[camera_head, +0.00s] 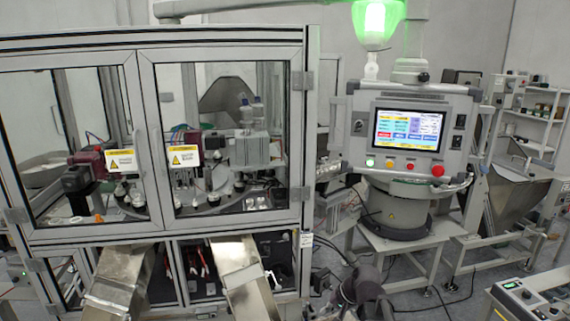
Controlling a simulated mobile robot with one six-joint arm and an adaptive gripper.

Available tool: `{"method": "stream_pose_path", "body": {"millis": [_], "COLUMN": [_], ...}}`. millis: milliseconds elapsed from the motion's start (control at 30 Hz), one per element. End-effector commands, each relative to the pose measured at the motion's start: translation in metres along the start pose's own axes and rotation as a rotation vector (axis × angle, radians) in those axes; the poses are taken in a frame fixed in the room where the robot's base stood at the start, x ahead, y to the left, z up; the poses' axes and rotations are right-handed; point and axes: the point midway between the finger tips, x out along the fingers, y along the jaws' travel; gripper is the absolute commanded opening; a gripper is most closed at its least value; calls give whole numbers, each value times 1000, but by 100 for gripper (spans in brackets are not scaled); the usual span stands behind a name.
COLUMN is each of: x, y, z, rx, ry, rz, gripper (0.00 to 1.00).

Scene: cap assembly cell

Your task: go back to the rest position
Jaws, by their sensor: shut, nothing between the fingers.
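My gripper (362,288) shows as a dark shape at the bottom edge, right of the centre. It is shut and nothing shows in it. It is in front of the floor between the glazed machine and the control panel stand, and looks apart from both. Its fingertips are small and hard to make out. The rest of my arm is mostly outside the picture.
A glazed machine cabinet (225,228) with closed doors fills the left. Two metal chutes (243,280) (122,275) slope out below it. A control panel (407,132) with a lit screen stands right of centre. A metal hopper (515,195) and a bench unit (530,300) are at the right.

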Motion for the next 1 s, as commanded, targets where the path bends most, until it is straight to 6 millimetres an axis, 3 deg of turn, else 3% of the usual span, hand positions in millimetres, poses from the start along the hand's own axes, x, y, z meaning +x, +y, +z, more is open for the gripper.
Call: {"method": "stream_pose_path", "body": {"millis": [33, 200, 400, 600, 1000], "x": [9, 17, 16, 11, 11], "y": [14, 53, 85, 98, 97], "z": [15, 47, 70, 77, 77], "rx": [-42, -174, -276, -312, -313], "ry": [-17, -76, -135, -159, -159], "rz": [62, 268, 449, 519, 521], "gripper": [0, 0, 0, 0, 0]}}
